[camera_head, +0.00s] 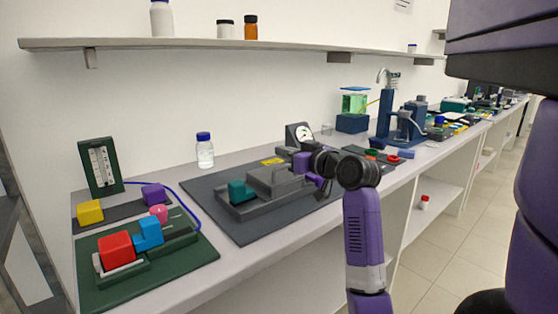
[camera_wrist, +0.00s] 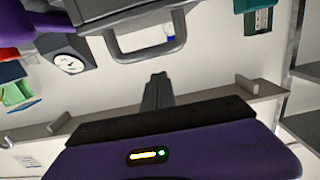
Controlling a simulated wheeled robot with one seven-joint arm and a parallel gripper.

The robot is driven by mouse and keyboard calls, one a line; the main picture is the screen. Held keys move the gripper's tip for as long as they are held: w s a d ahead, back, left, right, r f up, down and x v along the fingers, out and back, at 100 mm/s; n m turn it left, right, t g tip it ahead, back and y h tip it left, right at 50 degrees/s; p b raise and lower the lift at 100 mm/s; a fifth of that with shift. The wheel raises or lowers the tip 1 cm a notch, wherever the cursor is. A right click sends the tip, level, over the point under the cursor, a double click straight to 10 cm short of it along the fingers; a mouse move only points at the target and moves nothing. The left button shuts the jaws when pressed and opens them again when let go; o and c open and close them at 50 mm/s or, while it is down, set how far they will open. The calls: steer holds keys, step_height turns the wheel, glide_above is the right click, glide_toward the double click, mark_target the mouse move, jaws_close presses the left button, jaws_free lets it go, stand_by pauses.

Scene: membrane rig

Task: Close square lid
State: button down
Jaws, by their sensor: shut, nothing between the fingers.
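The dark grey rig (camera_head: 243,207) stands on a dark mat on the bench in the head view. A grey square lid (camera_head: 270,180) with a raised bar handle sits on it. The lid looks low over the rig, but I cannot tell whether it is fully seated. In the wrist view, the grey handle (camera_wrist: 147,52) arches close to my gripper (camera_wrist: 158,80), whose fingers are together and empty. I cannot tell whether they touch the handle. In the head view my wrist is at the rig's right end and the fingertips are hard to make out.
A green board (camera_head: 150,258) with coloured blocks lies left. A blue-capped bottle (camera_head: 204,150) stands near the wall, below a shelf (camera_head: 180,44).

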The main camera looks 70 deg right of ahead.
steer(key=shift+s+a+f+t+h+b, duration=0.2)
steer(key=shift+s+f+t+b, duration=0.25)
steer(key=shift+b, duration=0.65)
steer(key=shift+s+a+f+t+h+b, duration=0.25)
steer(key=shift+f+b, duration=0.4)
steer(key=shift+b, duration=0.5)
steer(key=shift+s+a+f+t+h+b, duration=0.15)
steer(key=shift+s+f+t+b, duration=0.35)
steer(key=shift+b, duration=0.6)
steer(key=shift+w+f, duration=0.1)
steer(key=shift+w, duration=0.05)
